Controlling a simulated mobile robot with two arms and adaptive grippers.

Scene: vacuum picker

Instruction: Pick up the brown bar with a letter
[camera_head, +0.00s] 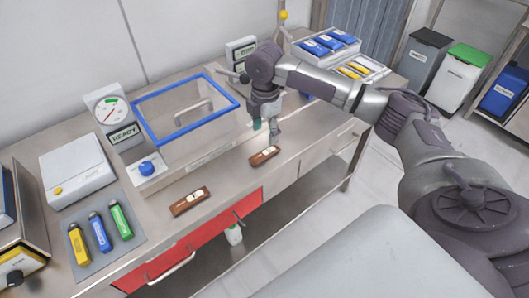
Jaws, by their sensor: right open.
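Two brown bars with pale labels lie on the metal bench top. The left brown bar (189,202) is near the front edge, before the clear box. The right brown bar (264,155) is farther right, also near the front edge. The marks on both labels are too small to read, so I cannot tell which bears a letter. My right gripper (266,126) points down, open and empty, just above and behind the right bar, apart from it. My left gripper is not in view.
A clear box with a blue rim (185,106) stands behind the bars, beside a gauge (113,112). Yellow, blue and green sticks lie on a grey mat (96,262) at left. A tray (341,50) of blue and yellow items is at the back right. Bench between the bars is clear.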

